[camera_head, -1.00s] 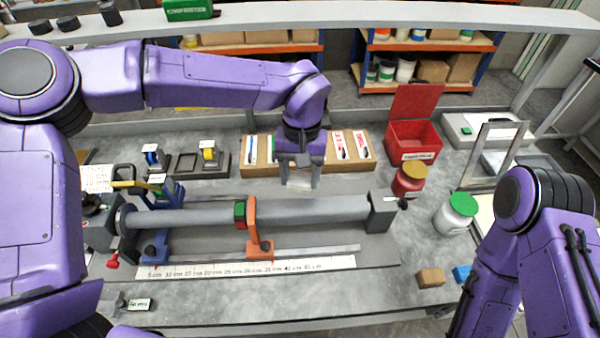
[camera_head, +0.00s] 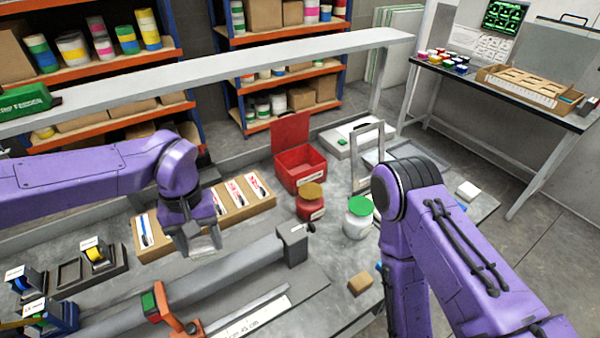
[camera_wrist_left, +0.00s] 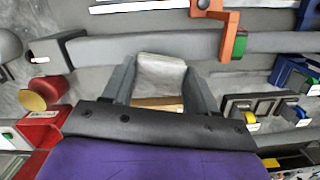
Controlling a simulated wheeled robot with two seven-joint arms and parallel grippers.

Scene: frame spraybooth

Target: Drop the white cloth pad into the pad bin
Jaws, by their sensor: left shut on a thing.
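My left gripper (camera_head: 203,248) is shut on the white cloth pad (camera_wrist_left: 160,73), which shows as a pale, flat square between the two fingers in the left wrist view. In the head view the pad (camera_head: 205,243) is small and pale below the wrist. The gripper hangs in front of the brown tool tray, above the bench. A red bin (camera_head: 300,178) with its lid raised stands farther back and to the right, apart from the gripper; its label is too small to read. My right arm shows at the right, but its gripper is out of view.
A red jar with a tan lid (camera_head: 310,202) and a white jar with a green lid (camera_head: 358,217) stand in front of the red bin. The brown tray (camera_head: 150,250) holds several tools. A grey shelf (camera_head: 200,75) runs above the bench's back.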

